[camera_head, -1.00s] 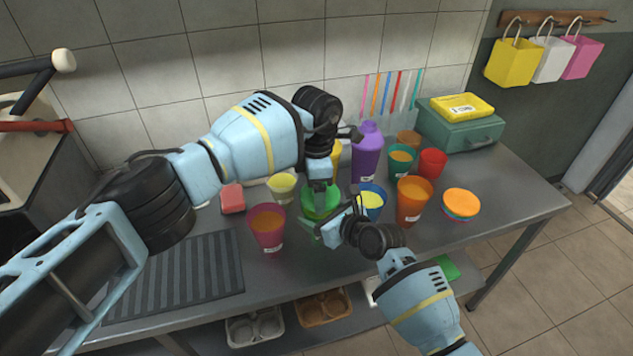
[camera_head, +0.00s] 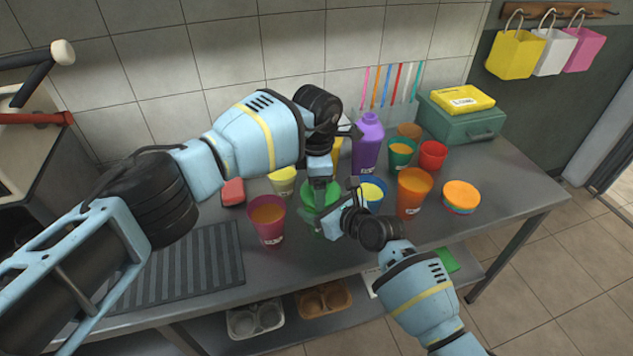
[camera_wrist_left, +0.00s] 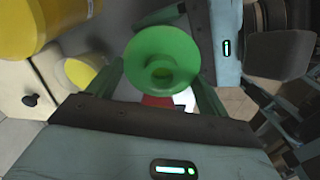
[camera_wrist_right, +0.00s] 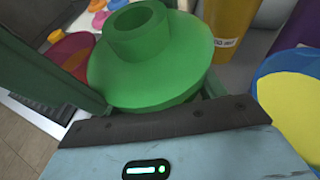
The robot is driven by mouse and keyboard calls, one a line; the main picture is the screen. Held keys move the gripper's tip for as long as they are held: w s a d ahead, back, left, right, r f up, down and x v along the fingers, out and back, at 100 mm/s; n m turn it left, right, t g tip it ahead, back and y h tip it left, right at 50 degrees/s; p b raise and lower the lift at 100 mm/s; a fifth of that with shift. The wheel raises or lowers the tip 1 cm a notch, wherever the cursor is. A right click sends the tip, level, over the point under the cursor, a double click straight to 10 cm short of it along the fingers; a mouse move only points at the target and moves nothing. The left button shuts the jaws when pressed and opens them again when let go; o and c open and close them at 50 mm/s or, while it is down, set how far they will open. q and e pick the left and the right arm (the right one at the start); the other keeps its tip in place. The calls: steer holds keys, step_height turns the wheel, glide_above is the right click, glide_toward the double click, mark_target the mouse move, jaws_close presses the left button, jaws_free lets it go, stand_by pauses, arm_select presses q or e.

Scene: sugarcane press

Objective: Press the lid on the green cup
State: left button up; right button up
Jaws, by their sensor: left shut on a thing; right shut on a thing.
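The green lid (camera_head: 317,194) is a round disc with a raised hollow stub; it shows in the left wrist view (camera_wrist_left: 150,50) and the right wrist view (camera_wrist_right: 140,70). My left gripper (camera_head: 321,187) comes down from above, shut on the lid, its fingers at either side. My right gripper (camera_head: 331,218) is low at the front, shut on the green cup. The cup's body is mostly hidden under the lid and behind the gripper. Lid and cup are in line, but I cannot tell whether the lid is fully seated.
A magenta cup (camera_head: 268,222) stands close on the left. A blue cup (camera_head: 374,190), an orange cup (camera_head: 411,195) and a purple bottle (camera_head: 368,145) stand close on the right. A yellow cup (camera_head: 282,181) is behind left. The counter's front edge is near.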

arm_select(q)
steer(key=shift+s+a+f, duration=0.1)
steer(key=shift+a+f, duration=0.1)
steer(key=shift+f, duration=1.35)
arm_select(e)
steer(key=shift+a+r, duration=0.25)
arm_select(q)
steer(key=shift+r, duration=0.25)
arm_select(e)
steer(key=shift+d, duration=0.1)
arm_select(q)
steer(key=shift+c, duration=0.4)
steer(key=o, duration=1)
steer(key=shift+s+d+r, duration=0.1)
steer(key=shift+d+r, duration=0.05)
arm_select(e)
steer(key=shift+w+r, duration=0.1)
steer(key=shift+r, duration=0.05)
arm_select(q)
steer(key=shift+s+d, duration=0.1)
steer(key=shift+d+r, duration=0.15)
arm_select(e)
steer(key=shift+w+d, duration=0.1)
steer(key=shift+d+f, duration=0.15)
steer(key=shift+f, duration=0.2)
arm_select(q)
step_height(320, 180, up, 8)
steer(key=shift+w+a+r, duration=0.2)
steer(key=shift+w+a, duration=0.1)
